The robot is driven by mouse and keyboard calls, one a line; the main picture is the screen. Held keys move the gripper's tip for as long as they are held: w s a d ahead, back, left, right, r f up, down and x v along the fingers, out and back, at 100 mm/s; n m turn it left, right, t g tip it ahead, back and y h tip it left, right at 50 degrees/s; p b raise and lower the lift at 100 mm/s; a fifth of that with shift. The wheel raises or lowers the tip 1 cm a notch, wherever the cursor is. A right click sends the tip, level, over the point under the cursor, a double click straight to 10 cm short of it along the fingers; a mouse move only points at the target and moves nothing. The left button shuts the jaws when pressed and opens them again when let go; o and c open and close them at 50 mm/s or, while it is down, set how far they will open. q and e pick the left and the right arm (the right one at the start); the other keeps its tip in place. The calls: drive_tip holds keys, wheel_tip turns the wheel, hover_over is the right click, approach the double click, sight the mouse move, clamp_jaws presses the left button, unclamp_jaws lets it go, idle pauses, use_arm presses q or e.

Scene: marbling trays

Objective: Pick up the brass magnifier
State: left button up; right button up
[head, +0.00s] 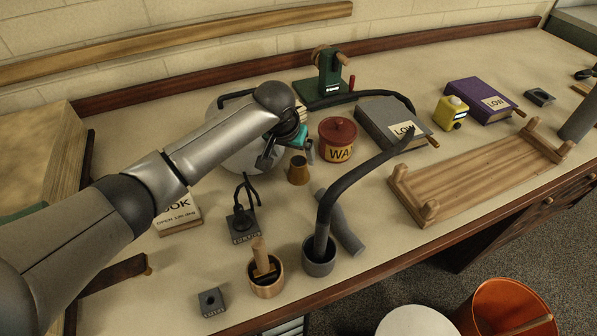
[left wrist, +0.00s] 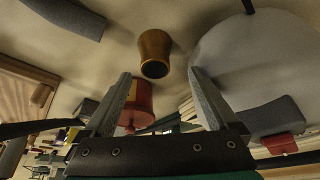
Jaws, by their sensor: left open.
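The brass magnifier (head: 298,171) is a small, waisted brass piece standing on the bench, just left of the red lidded pot. It also shows in the left wrist view (left wrist: 154,54), just past the fingertips and roughly centred between them. My left gripper (head: 288,155) is open and points down close beside the magnifier. In the left wrist view its two fingers (left wrist: 159,74) are spread, with nothing seen between the tips. I cannot tell whether a finger touches the magnifier. My right gripper is not in view.
The red pot (head: 338,140) stands close to the magnifier. A large pale round thing (head: 240,155) is behind my left gripper. A dark gooseneck (head: 345,185) rises from a grey cup (head: 320,262) in front.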

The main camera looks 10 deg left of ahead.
sight(299, 161)
use_arm(q)
drive_tip(key=x, duration=0.1)
drive_tip(key=b+x, duration=0.1)
drive_tip(key=x, duration=0.1)
drive_tip(key=b+x, duration=0.1)
drive_tip(key=shift+d+f, duration=0.15)
drive_tip(key=shift+d, duration=0.25)
drive_tip(key=shift+w+f, duration=0.15)
drive_tip(key=shift+f, duration=0.2)
drive_tip(key=shift+c, duration=0.3)
drive_tip(key=c, duration=0.7)
clamp_jaws()
drive_tip(key=shift+r, duration=0.15)
